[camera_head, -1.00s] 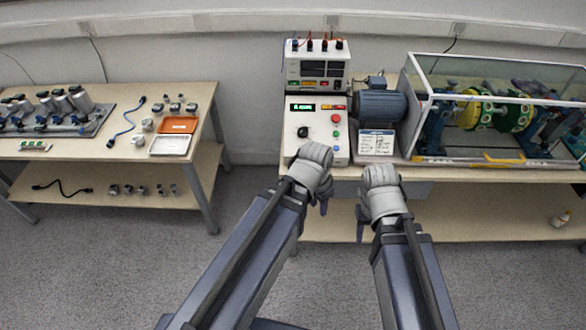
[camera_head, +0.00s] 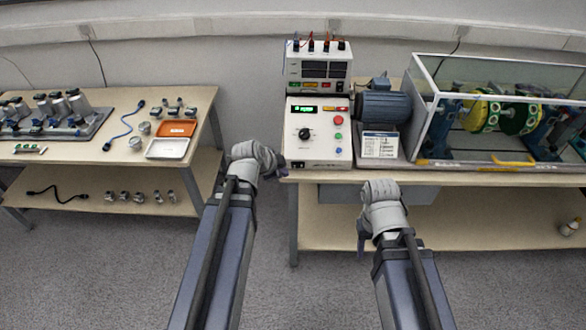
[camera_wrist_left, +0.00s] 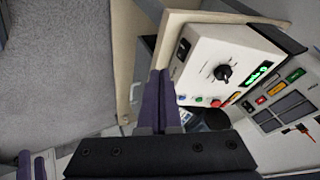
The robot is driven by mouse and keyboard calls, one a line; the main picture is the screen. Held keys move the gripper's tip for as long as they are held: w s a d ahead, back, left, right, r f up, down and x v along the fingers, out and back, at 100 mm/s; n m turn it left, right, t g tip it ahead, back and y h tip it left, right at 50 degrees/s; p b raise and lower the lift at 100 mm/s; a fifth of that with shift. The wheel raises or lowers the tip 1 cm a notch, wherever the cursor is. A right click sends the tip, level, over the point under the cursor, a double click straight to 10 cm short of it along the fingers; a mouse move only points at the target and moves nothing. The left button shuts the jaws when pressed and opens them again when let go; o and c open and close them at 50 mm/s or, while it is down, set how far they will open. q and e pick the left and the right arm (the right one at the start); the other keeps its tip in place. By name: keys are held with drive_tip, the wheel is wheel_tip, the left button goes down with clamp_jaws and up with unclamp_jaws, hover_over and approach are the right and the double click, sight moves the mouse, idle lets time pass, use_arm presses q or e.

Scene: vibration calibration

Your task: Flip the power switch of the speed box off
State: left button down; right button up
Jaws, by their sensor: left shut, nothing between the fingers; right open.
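The speed box (camera_head: 318,150) is a white box at the left end of the right-hand bench, with a green display, a black knob, and red and green buttons. It also shows in the left wrist view (camera_wrist_left: 203,65). There a black switch (camera_wrist_left: 183,49) sits near the panel's corner; I cannot tell which way it is set. My left gripper (camera_head: 283,172) is shut and empty beside the box's lower left corner. Its fingers (camera_wrist_left: 163,78) point toward the box edge, apart from the switch as far as I see. My right gripper (camera_head: 362,242) is open and empty, low before the bench.
A power supply (camera_head: 318,67) with cables stands behind the box. A motor (camera_head: 382,105), a label card (camera_head: 380,145) and a glass-sided rig (camera_head: 500,115) are to its right. A left bench (camera_head: 70,150) holds parts and trays. A floor gap separates the benches.

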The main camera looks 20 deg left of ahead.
sight(296, 168)
use_arm(q)
drive_tip(key=shift+f, duration=0.1)
drive_tip(key=b+x, duration=0.8)
drive_tip(key=x, duration=0.2)
drive_tip(key=shift+w+f+b, duration=0.1)
drive_tip(key=shift+f+b, duration=0.2)
drive_tip(key=shift+b, duration=0.05)
drive_tip(key=shift+w+a+r+p, duration=0.1)
drive_tip(key=shift+w+a, duration=0.15)
drive_tip(key=shift+w, duration=0.35)
drive_tip(key=shift+w+a+r+p, duration=0.15)
drive_tip(key=shift+w+a, duration=0.1)
drive_tip(key=shift+w, duration=0.3)
drive_tip(key=shift+w+a+r+p, duration=0.1)
drive_tip(key=shift+w+a, duration=0.15)
drive_tip(key=shift+w, duration=0.35)
drive_tip(key=shift+w, duration=0.1)
drive_tip(key=shift+w+a, duration=0.2)
drive_tip(key=shift+a, duration=0.05)
drive_tip(key=shift+s+d, duration=0.1)
drive_tip(key=shift+d, duration=0.15)
